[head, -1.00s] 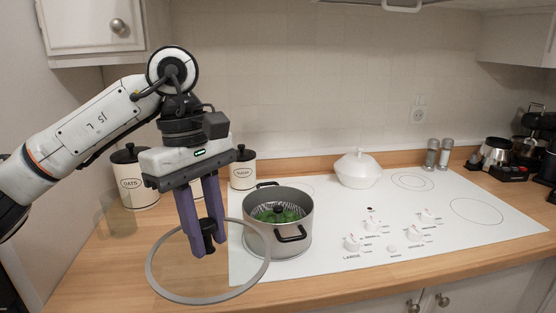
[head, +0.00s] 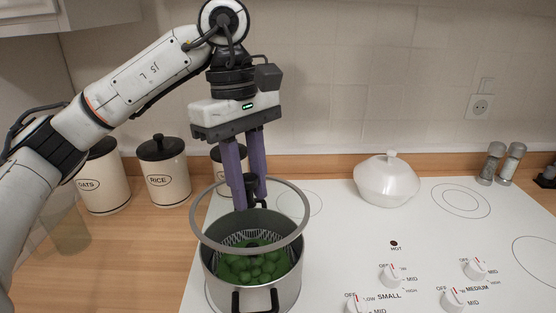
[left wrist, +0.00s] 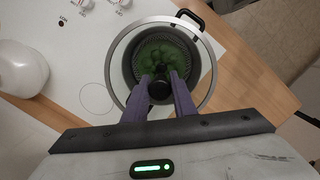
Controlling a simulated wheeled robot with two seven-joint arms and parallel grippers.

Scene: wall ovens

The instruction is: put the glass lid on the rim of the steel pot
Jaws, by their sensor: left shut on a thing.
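The steel pot (head: 218,283) stands on the white cooktop with a wire basket and green pieces inside. It also shows in the left wrist view (left wrist: 122,72), below the lid. The round glass lid (head: 300,226) has a grey rim and a black knob. My left gripper (head: 248,203) is shut on the knob, with its purple fingers pointing down. The lid hangs over the pot's mouth, its rim appearing a little above the pot's rim. In the left wrist view the lid's rim (left wrist: 109,62) rings the pot's mouth. My right gripper is out of view.
Canisters (head: 163,172) stand at the back left near a glass jar (head: 68,230). A white lidded dish (head: 387,182) sits behind the pot to the right. Knobs (head: 392,274) are on the cooktop's front. Two shakers (head: 500,163) stand at the back right.

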